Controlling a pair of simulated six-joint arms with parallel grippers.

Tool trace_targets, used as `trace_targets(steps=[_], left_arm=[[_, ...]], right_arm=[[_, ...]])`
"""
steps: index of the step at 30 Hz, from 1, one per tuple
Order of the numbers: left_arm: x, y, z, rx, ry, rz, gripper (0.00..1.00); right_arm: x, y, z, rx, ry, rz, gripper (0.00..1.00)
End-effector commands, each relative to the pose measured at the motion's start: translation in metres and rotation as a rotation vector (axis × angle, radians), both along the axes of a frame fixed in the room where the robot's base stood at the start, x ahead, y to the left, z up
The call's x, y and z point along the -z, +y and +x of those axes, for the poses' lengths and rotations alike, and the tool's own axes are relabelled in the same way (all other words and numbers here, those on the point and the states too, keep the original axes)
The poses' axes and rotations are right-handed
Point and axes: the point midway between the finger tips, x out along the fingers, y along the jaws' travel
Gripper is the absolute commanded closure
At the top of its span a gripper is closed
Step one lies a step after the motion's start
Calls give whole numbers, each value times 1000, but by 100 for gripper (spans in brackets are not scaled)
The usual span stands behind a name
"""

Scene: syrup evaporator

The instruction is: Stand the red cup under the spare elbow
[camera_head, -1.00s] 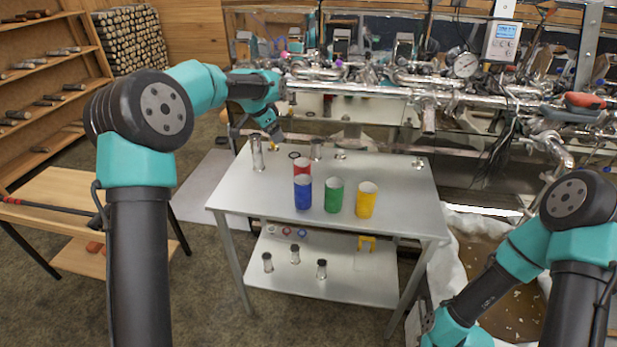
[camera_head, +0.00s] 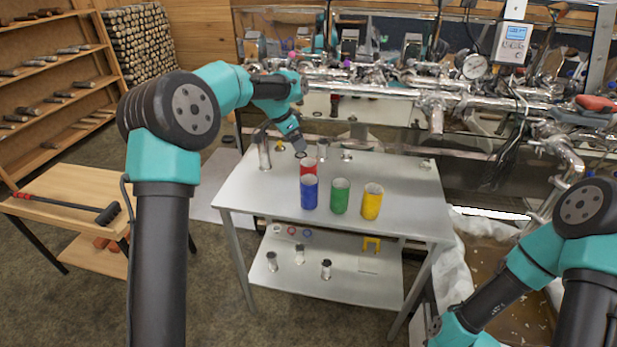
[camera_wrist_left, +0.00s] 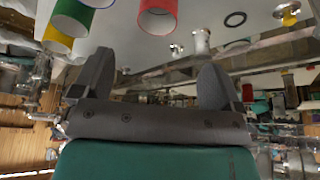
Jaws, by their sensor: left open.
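The red cup (camera_head: 308,166) stands upright on the metal table, right behind the blue cup (camera_head: 309,194), which hides its lower part. My left gripper (camera_head: 300,150) is just behind and above the red cup. In the left wrist view the red cup (camera_wrist_left: 158,17) is at the top edge, ahead of my open fingers (camera_wrist_left: 155,78), with nothing between them. The green cup (camera_head: 340,196) and yellow cup (camera_head: 372,202) stand to the right. I cannot tell which fitting is the spare elbow. My right arm shows at lower right; its gripper is out of frame.
Metal fittings stand along the table's back edge, including a tall one (camera_head: 264,152). Behind is the evaporator pipework (camera_head: 390,90) with a gauge (camera_head: 473,66). The table top (camera_head: 410,205) is clear at right.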

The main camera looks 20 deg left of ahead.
Motion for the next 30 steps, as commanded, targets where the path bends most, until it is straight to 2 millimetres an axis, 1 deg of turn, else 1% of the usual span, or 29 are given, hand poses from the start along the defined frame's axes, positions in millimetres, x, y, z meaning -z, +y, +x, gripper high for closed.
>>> trace_targets(steps=[1,6,12,16,26,30], left_arm=[[10,-3,2,1,4,0,8],[37,-11,9,1,3,1,8],[63,-20,17,0,2,1,8],[70,-22,19,0,1,1,8],[72,-22,19,0,0,0,8],[81,-26,21,0,2,1,8]], right_arm=[[0,0,0,0,0,0,100],[0,0,0,0,0,0,100],[0,0,0,0,0,0,100],[0,0,0,0,0,0,100],[0,0,0,0,0,0,100],[0,0,0,0,0,0,100]])
